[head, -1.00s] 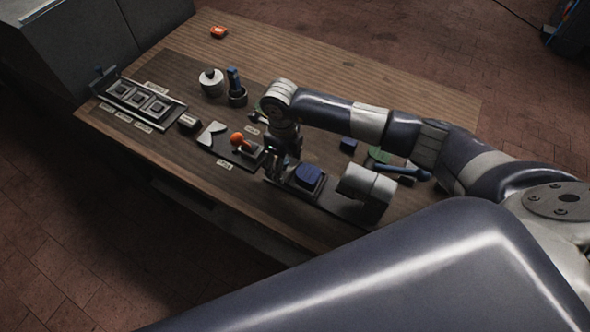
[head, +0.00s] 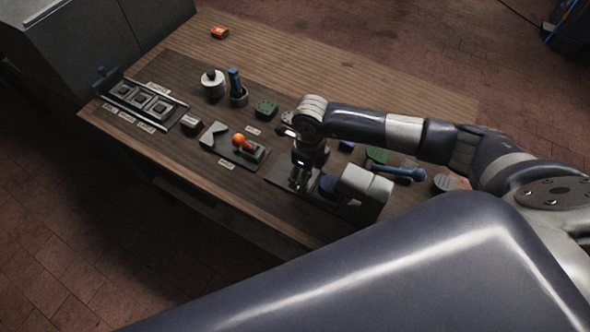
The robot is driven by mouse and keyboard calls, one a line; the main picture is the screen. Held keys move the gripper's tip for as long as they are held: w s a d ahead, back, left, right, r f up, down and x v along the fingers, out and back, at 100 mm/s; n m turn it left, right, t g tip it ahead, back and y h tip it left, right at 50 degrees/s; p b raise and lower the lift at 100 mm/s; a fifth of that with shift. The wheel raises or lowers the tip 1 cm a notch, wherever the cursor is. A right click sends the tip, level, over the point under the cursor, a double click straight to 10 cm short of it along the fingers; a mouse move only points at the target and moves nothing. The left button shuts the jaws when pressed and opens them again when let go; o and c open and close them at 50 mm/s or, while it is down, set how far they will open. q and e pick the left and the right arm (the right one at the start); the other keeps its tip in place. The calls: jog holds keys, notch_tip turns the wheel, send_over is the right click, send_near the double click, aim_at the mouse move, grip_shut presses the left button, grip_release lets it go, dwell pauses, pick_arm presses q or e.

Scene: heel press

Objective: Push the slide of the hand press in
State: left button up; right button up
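The hand press (head: 366,184) stands near the front edge of the table, with a pale rounded head on a dark base. My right gripper (head: 299,182) points down at the outer, left end of the slide, close behind the blue block. Whether it touches the slide is too small to tell, and so is whether its fingers are open or shut. My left gripper is out of view.
A fixture with an orange knob (head: 239,140) stands left of the gripper. A green block (head: 265,107) and a dark cup with a blue handle (head: 236,88) are behind it. A blue tool (head: 398,173) lies right of the press. The far tabletop (head: 330,75) is mostly clear.

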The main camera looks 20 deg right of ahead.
aim_at(321, 180)
jog(key=shift+s+d+f+p, duration=0.1)
jog(key=shift+s+d+p, duration=0.1)
jog(key=shift+s+d, duration=0.55)
jog(key=shift+s+d+f+p, duration=0.15)
jog(key=shift+s+d, duration=0.25)
jog(key=shift+s, duration=0.5)
jog(key=o, duration=0.5)
jog(key=shift+s, duration=0.1)
jog(key=shift+o, duration=0.4)
jog(key=shift+w+r, duration=0.15)
jog(key=shift+w, duration=0.1)
jog(key=shift+r, duration=0.1)
jog(key=shift+r+p, duration=1.15)
jog(key=shift+r, duration=0.6)
